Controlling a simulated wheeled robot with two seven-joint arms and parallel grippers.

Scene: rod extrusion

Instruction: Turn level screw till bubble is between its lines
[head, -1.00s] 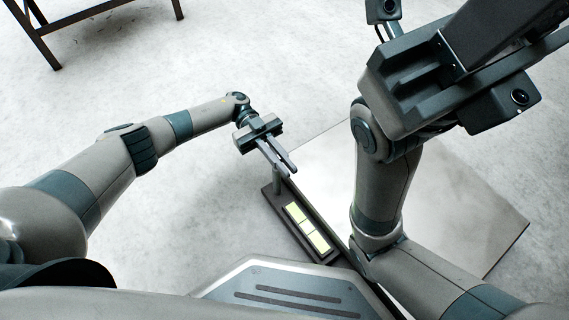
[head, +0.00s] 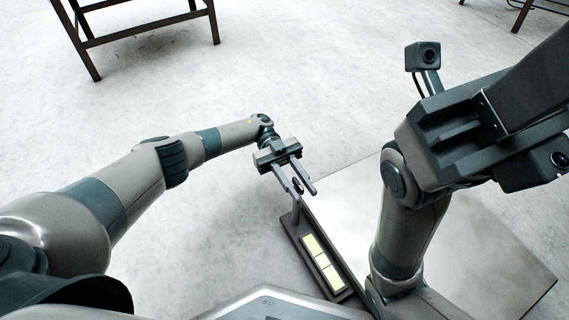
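The level (head: 322,262) is a pale yellow-green strip with dark cross lines, set in a dark bar (head: 296,248) at the lower middle. I cannot make out the bubble. A short post (head: 296,212) rises at the bar's far end, with a small dark round knob (head: 298,185), apparently the level screw, above it. My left gripper (head: 305,192) points down at the knob, its two fingers apart with the knob showing between them. I cannot tell if either finger touches it. My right gripper's body (head: 455,140) is large at the upper right; its fingertips are not clearly visible.
A pale square plate (head: 480,245) lies right of the dark bar, partly hidden by my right arm. A dark-legged table frame (head: 150,35) stands at the top left and another (head: 522,14) at the top right. The floor between is clear.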

